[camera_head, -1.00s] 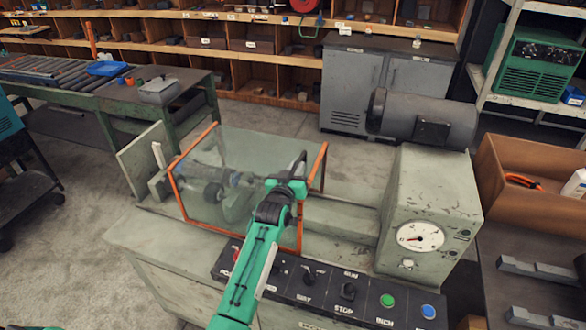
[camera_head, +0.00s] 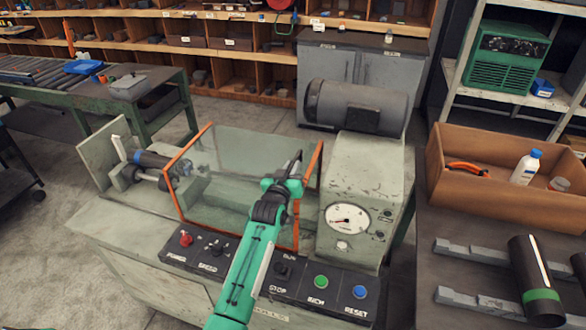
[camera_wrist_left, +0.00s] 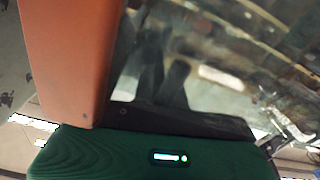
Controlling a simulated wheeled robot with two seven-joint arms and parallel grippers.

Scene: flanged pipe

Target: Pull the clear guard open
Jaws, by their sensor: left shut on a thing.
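The clear guard (camera_head: 235,160) is a see-through box with orange edge frames, sitting over the middle of the grey machine. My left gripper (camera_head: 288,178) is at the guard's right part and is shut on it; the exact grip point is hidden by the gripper. In the left wrist view, an orange frame edge (camera_wrist_left: 70,60) and a dark bar lie close in front of the gripper, with the clear panel beyond. A dark pipe piece (camera_head: 150,160) shows in the open, left of the guard's left frame. My right gripper is not in view.
The gauge box (camera_head: 365,190) stands just right of the guard, with a grey motor (camera_head: 358,105) behind it. The control panel (camera_head: 230,262) runs along the front, below my arm. A bench at right holds a brown box (camera_head: 455,165) and a dark cylinder (camera_head: 535,280).

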